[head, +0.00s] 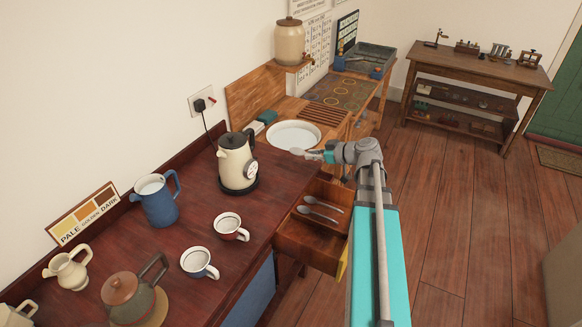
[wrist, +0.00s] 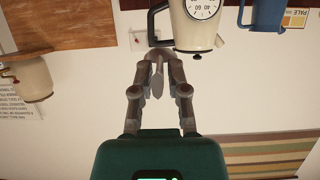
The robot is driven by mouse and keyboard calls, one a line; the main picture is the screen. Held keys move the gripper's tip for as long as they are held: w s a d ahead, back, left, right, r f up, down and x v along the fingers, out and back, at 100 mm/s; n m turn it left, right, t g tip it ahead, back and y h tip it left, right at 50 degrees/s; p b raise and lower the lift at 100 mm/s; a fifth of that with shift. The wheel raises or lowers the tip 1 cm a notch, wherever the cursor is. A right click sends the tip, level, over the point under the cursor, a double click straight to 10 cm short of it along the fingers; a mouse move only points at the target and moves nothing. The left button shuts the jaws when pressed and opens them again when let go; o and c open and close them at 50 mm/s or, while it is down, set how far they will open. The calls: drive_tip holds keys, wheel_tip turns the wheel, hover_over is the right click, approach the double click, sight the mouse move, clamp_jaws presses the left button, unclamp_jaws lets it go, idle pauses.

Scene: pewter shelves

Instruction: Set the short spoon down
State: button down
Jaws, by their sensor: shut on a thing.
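My gripper (head: 318,155) is shut on the short spoon (head: 298,152), held above the counter, with the spoon's bowl pointing left in the head view. In the head view the spoon overlaps the front edge of the round white tray (head: 281,141); its height above it cannot be told. In the wrist view, which looks upside down, my gripper's fingers (wrist: 155,56) close on the spoon (wrist: 157,80). Part of the spoon is hidden by the fingers. An open wooden drawer (head: 301,242) below holds two more spoons (head: 318,211).
A cream kettle (head: 236,160) stands left of the tray. A blue jug (head: 156,202), two cups (head: 231,227) and a teapot (head: 130,295) stand nearer on the dark counter. A crock (head: 290,42) sits on a raised shelf behind. The open drawer juts out below my arm.

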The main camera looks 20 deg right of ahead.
drive_tip(key=shift+w+a, duration=0.15)
drive_tip(key=shift+a, duration=0.35)
drive_tip(key=shift+f, duration=0.15)
drive_tip(key=shift+a+f+b, duration=0.1)
drive_tip(key=shift+f+b, duration=0.8)
drive_tip(key=shift+b, duration=0.1)
drive_tip(key=w+f+b, duration=0.3)
drive_tip(key=w, duration=0.1)
drive_tip(key=w+d+f+b, duration=0.1)
drive_tip(key=w+f+b, duration=0.2)
drive_tip(key=w, duration=0.1)
drive_tip(key=w+f+b, duration=0.3)
drive_tip(key=w, duration=0.2)
drive_tip(key=shift+d, duration=0.35)
